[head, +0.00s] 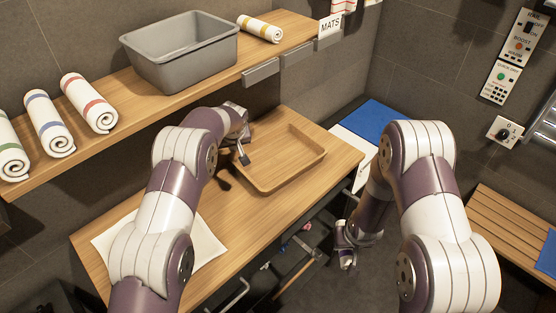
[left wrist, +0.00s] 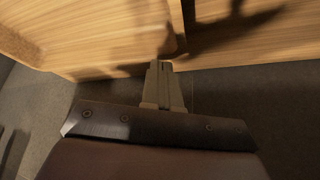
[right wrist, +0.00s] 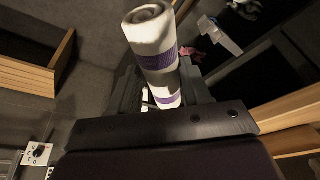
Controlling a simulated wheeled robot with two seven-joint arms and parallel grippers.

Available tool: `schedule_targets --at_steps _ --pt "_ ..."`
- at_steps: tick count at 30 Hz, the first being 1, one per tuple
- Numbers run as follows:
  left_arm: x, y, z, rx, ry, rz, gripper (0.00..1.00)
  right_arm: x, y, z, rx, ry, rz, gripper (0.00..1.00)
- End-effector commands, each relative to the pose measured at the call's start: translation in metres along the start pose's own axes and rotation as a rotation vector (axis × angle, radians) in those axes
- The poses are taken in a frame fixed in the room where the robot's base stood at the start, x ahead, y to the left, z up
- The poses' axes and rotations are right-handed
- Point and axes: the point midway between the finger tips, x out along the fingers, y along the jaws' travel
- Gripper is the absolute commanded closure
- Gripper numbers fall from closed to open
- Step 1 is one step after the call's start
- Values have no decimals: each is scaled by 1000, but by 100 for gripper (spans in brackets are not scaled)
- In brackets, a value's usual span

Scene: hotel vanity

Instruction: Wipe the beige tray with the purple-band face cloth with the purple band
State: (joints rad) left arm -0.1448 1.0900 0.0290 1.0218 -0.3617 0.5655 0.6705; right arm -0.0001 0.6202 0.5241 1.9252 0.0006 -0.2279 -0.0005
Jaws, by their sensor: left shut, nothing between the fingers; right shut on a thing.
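The beige tray (head: 283,157) lies on the right part of the wooden counter and looks empty. My left gripper (head: 244,158) is shut and empty at the tray's left edge; I cannot tell whether it touches. Its closed fingers (left wrist: 160,68) also show in the left wrist view, against a wooden surface. My right gripper (head: 346,262) hangs low in front of the counter, away from the tray. In the right wrist view, its fingers (right wrist: 158,88) are shut on the purple-band face cloth (right wrist: 152,38), a white roll with purple bands.
A shelf above the counter (head: 130,220) holds a grey bin (head: 182,55), a yellow-banded roll (head: 260,29) and several other rolled cloths (head: 88,102). A white cloth (head: 196,243) lies flat at the counter's left. A wooden bench (head: 510,220) stands at right.

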Motion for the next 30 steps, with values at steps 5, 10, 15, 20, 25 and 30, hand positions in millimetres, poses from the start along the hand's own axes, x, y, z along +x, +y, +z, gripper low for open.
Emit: schedule_targets --at_steps 5,10,15,20,25,30 --pt "0 0 0 0 0 0 100 0 0 0 0 0 0 77" --pt "0 0 0 0 0 0 100 0 0 0 0 0 0 77" --pt "2 0 1 0 0 0 100 2 0 0 0 0 0 77" --pt "5 0 2 0 0 0 100 5 0 1 0 0 0 77" --pt "8 0 4 0 0 0 100 8 0 2 0 0 0 77" --pt "2 0 1 0 1 0 100 4 0 1 0 0 0 77"
